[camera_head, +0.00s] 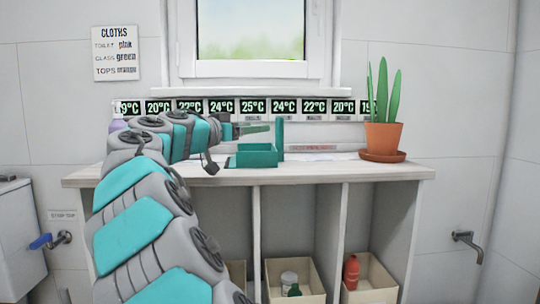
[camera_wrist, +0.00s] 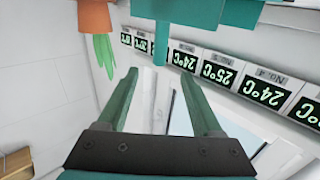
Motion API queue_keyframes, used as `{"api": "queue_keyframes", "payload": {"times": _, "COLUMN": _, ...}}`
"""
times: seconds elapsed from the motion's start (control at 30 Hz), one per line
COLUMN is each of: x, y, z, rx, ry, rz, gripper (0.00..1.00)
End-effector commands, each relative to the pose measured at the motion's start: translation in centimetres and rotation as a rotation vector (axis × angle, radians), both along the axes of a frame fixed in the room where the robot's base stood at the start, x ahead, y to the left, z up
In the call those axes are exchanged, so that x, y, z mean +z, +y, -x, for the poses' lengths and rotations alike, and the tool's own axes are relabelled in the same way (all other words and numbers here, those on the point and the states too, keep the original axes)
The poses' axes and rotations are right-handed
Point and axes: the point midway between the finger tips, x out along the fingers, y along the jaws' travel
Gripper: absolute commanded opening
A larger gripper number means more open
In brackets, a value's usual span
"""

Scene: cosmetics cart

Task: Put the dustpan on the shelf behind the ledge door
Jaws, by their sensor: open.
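The teal dustpan (camera_head: 256,156) sits on top of the ledge (camera_head: 330,174), with its handle (camera_head: 280,138) standing upright at its right end. My gripper (camera_head: 268,128) is above the pan, left of the handle, with its fingers pointing right. In the wrist view the dustpan's pan (camera_wrist: 235,12) is at the top edge and its handle (camera_wrist: 160,42) lies ahead, between the lines of the open fingers (camera_wrist: 158,82). The fingers look empty, and I cannot tell whether they touch the handle. I see no door on the ledge's visible front; my arm covers its left part.
Open compartments under the ledge hold cream bins (camera_head: 308,268), one with a white bottle and one with a red bottle (camera_head: 351,272). A potted plant (camera_head: 384,137) stands right of the dustpan. Temperature cards (camera_head: 253,106) line the wall behind. A purple bottle (camera_head: 118,124) stands at left.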

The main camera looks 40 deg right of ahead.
Motion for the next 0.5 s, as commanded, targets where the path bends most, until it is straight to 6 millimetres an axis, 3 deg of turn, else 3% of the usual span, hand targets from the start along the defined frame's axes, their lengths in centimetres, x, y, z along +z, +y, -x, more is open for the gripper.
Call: {"api": "queue_keyframes", "payload": {"times": 0.5, "x": -0.1, "y": -6.5, "z": -1.5, "rx": -0.001, "ry": -0.001, "rz": -0.002, "gripper": 0.67}}
